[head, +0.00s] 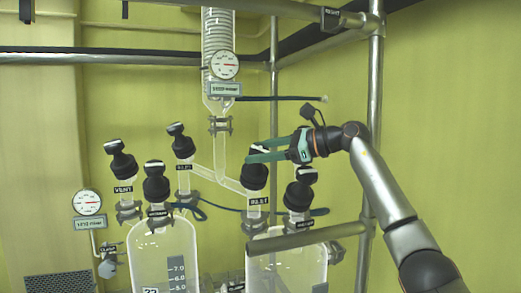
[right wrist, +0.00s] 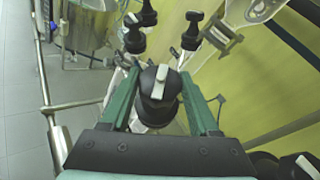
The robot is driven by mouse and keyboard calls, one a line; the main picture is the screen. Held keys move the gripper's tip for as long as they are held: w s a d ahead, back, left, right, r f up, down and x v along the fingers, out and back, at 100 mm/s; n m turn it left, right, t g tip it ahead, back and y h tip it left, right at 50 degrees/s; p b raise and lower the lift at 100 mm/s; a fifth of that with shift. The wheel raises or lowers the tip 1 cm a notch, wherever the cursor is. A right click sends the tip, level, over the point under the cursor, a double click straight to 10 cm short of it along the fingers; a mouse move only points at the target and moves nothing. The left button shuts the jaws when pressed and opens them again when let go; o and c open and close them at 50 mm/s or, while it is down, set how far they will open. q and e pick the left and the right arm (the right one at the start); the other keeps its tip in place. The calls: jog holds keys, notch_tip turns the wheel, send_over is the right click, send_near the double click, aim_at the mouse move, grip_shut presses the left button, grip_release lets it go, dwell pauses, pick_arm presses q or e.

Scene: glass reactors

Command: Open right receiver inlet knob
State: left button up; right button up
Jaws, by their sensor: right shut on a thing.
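The right receiver inlet knob (head: 255,178) is black with a pale bar on top, above an "INLET" label (head: 258,201) on the right glass receiver (head: 300,268). In the right wrist view the knob (right wrist: 160,98) sits between the two green fingers. My right gripper (head: 252,154) comes in from the right at the knob's top and is shut on it. The near finger hides part of the knob's top in the head view. My left gripper is in neither view.
Another black knob (head: 300,190) stands close to the right of the inlet knob. The left receiver (head: 165,255) has several black knobs. A glass column with a gauge (head: 224,65) hangs above. Metal frame posts (head: 373,120) stand beside my right arm, and a rail (head: 305,238) crosses in front.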

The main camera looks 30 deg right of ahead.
jog(key=shift+r+n+g+y, duration=0.1)
jog(key=shift+n+g+y, duration=0.35)
jog(key=shift+n, duration=0.25)
jog(key=shift+n+g+y, duration=0.55)
jog(key=shift+n+g, duration=0.65)
jog(key=shift+g, duration=0.05)
jog(key=o, duration=1.4)
